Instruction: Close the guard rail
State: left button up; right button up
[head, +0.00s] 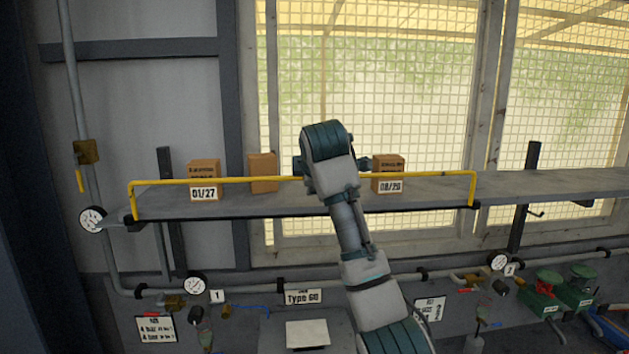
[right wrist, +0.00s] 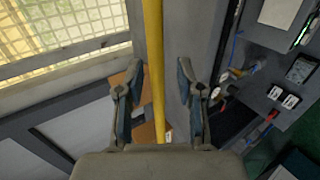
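The yellow guard rail (head: 235,180) runs along the front edge of the shelf, its two end posts standing up from that edge. The bar passes in front of the cardboard boxes. My right arm reaches up from the lower right in the head view and covers part of the bar; its gripper is mostly hidden there behind the wrist. In the right wrist view my right gripper (right wrist: 157,72) is open, and the rail (right wrist: 153,40) runs lengthwise between its two fingers. I see no contact with the rail and cannot tell its exact depth. My left gripper is in neither view.
On the shelf (head: 560,186) stand a box marked 01/27 (head: 204,180), a plain box (head: 263,172) and a box marked 08/26 (head: 388,174). Below are pipes, gauges (head: 195,285) and green valve blocks (head: 540,303). A meshed window is behind.

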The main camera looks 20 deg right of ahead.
jog(key=shift+s+a+r, duration=0.1)
jog(key=shift+s+r, duration=0.05)
jog(key=shift+r, duration=0.05)
jog(key=v, duration=1.1)
jog(key=shift+s+a, duration=0.15)
jog(key=shift+s, duration=0.05)
